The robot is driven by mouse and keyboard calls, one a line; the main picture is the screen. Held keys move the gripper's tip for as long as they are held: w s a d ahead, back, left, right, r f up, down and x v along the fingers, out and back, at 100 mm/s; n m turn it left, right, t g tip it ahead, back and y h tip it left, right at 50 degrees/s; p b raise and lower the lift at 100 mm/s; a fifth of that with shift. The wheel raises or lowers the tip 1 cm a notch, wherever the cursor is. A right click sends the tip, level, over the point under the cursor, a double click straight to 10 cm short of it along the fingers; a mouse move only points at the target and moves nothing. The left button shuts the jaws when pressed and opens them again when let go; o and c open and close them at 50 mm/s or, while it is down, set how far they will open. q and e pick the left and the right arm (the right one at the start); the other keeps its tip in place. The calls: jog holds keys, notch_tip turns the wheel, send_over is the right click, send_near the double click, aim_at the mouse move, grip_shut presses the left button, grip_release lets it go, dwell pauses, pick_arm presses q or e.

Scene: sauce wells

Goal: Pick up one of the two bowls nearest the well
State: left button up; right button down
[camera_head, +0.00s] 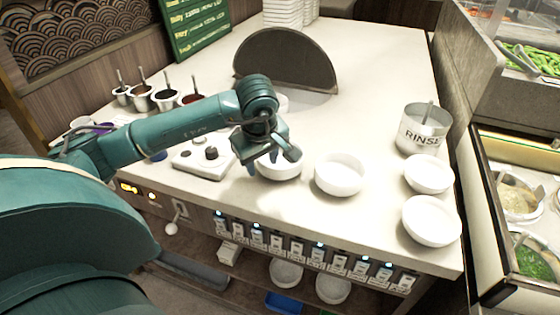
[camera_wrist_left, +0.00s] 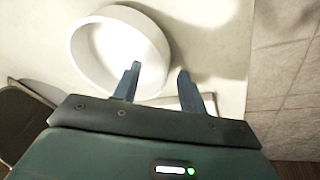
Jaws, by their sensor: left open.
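A white bowl (camera_head: 284,173) stands on the counter under my left gripper (camera_head: 266,164), which partly hides it. Another white bowl (camera_head: 340,176) stands just to its right. The well (camera_head: 309,103) is behind them, with a dark half-round lid (camera_head: 285,60) standing up over it. In the left wrist view, my left gripper (camera_wrist_left: 158,70) is open, with one finger overlapping the near rim of a white bowl (camera_wrist_left: 112,47) and the other outside it. The fingers hold nothing; I cannot tell whether they touch the bowl. My right gripper is not in view.
Two more white bowls (camera_head: 428,174) (camera_head: 431,221) stand at the right, near a metal RINSE pot (camera_head: 424,130). A white control box (camera_head: 203,160) and several sauce pots (camera_head: 165,98) are at the left. Switches line the counter's front edge.

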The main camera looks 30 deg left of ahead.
pick_arm(q)
jog(key=shift+x, duration=0.8)
jog(key=shift+c, duration=0.2)
grip_shut()
